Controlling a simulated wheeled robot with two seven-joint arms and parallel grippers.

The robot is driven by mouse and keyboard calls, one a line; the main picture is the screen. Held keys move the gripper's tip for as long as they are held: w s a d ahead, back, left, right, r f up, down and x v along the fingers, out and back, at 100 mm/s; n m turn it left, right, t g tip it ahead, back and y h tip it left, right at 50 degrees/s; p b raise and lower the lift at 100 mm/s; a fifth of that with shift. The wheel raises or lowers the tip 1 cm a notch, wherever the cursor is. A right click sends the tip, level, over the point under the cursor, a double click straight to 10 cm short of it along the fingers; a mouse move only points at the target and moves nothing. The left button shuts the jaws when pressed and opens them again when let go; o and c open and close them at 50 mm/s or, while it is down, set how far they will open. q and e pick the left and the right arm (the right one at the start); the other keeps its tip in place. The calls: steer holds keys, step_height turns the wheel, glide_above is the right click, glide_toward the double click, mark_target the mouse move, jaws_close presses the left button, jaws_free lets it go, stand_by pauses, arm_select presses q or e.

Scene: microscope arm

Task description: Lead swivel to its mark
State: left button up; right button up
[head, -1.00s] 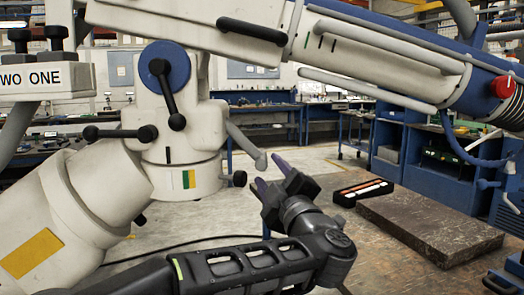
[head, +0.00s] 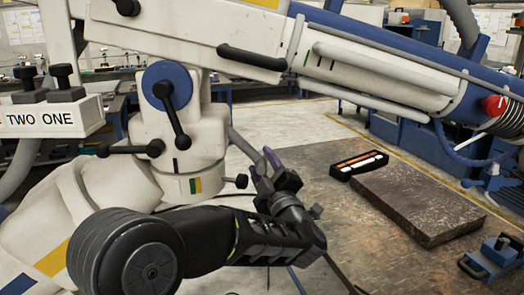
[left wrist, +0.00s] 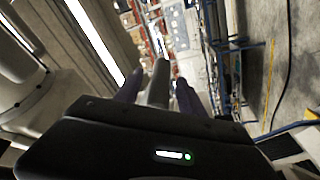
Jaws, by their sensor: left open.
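The white swivel (head: 185,140) of the microscope arm stands left of centre in the head view. A black tick (head: 176,166) is on it, and a green and yellow mark (head: 194,186) is on the collar below, to the right of the tick. A grey handle rod (head: 241,144) slopes down to the right from the swivel. My left gripper (head: 265,162) is at the rod's lower end, with purple fingers. In the left wrist view the rod (left wrist: 158,84) lies between the open fingers (left wrist: 155,94), apart from them as far as I can tell. My right gripper is not in view.
The white and blue boom (head: 380,70) with a red knob (head: 494,105) crosses above. Black levers (head: 172,112) stick out near the swivel. A dark stone slab (head: 420,200) and a black case (head: 358,165) lie to the right. A blue tool (head: 495,255) sits lower right.

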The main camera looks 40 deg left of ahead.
arm_select(q)
steer(key=shift+w+a, duration=0.15)
steer(key=shift+a, duration=0.05)
steer(key=shift+c, duration=0.4)
steer(key=c, duration=0.9)
jaws_close()
steer(key=shift+f, duration=0.1)
